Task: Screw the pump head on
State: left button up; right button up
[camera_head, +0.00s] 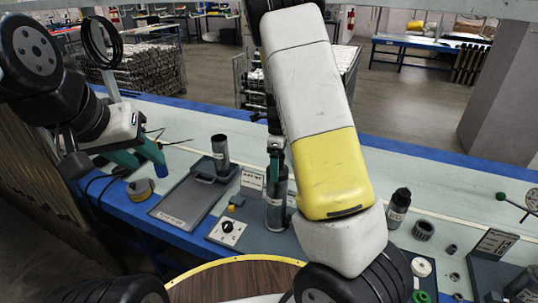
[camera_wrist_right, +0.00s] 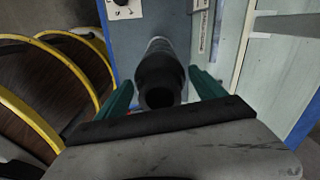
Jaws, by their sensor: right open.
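A dark grey tube (camera_head: 276,205) with a pale label stands upright at the middle of the bench. Its black upper part (camera_wrist_right: 160,78) lies between the teal fingers of my right gripper (camera_wrist_right: 161,92) in the right wrist view. That gripper is open, with a finger on each side. I cannot tell whether the black part is a separate pump head or how it is seated. In the head view the right gripper (camera_head: 275,155) is at the tube's top, partly hidden by my arm. My left gripper (camera_head: 138,160) is over the bench's left end, with teal fingers apart and nothing visible between them.
A grey tray (camera_head: 172,205) with an upright dark cylinder (camera_head: 220,155) is left of the tube. A panel with a knob (camera_head: 227,227) is close by. A black-topped bottle (camera_head: 398,205) and a ribbed ring (camera_head: 423,230) stand to the right. The bench's rear strip is largely clear.

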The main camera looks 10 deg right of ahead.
jog(key=n, duration=0.4)
jog(key=shift+n, duration=0.3)
jog(key=n, duration=1.3)
jog(key=shift+n, duration=0.4)
jog(key=c, duration=1.3)
jog(key=m, duration=0.3)
jog(key=shift+m, duration=0.3)
